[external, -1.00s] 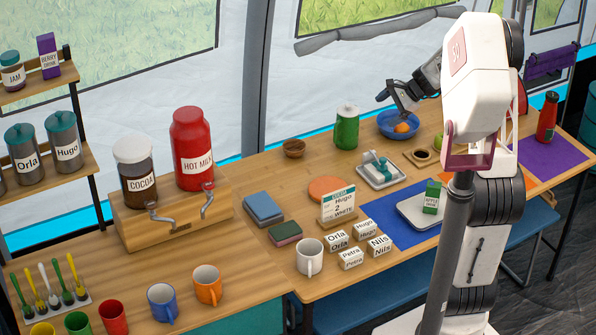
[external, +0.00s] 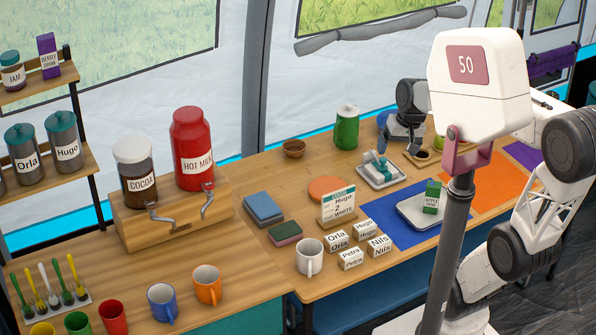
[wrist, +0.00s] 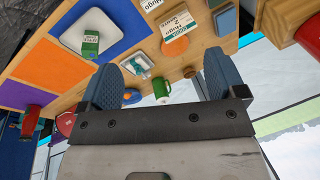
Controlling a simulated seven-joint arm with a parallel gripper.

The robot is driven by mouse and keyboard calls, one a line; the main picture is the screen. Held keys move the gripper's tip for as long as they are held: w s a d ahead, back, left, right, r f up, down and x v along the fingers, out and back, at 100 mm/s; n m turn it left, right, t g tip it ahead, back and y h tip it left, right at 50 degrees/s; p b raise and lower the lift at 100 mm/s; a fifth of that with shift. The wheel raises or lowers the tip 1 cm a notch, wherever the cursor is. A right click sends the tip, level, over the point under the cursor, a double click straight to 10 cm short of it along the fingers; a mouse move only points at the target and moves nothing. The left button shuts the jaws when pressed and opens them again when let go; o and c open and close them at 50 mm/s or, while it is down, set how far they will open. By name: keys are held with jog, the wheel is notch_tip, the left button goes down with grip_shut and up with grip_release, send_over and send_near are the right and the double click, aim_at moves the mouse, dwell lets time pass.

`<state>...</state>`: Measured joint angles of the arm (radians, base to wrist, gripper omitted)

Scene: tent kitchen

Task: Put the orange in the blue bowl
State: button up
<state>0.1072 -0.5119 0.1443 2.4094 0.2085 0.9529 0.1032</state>
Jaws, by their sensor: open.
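The rest is hidden behind my arm and gripper. My gripper (external: 401,147) is in front of the bowl. In the wrist view, the two blue-padded fingers of my gripper (wrist: 160,88) are wide apart with nothing held between them.
A green canister (external: 347,128) stands left of the bowl. A grey tray (external: 412,213) holds a green carton (external: 432,196). Several mugs stand at the front.

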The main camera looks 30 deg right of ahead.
jog(key=s+n+h, duration=0.2)
jog(key=s+n, duration=0.1)
jog(key=s, duration=0.4)
jog(key=shift+a+t, duration=0.25)
jog(key=shift+t, duration=0.05)
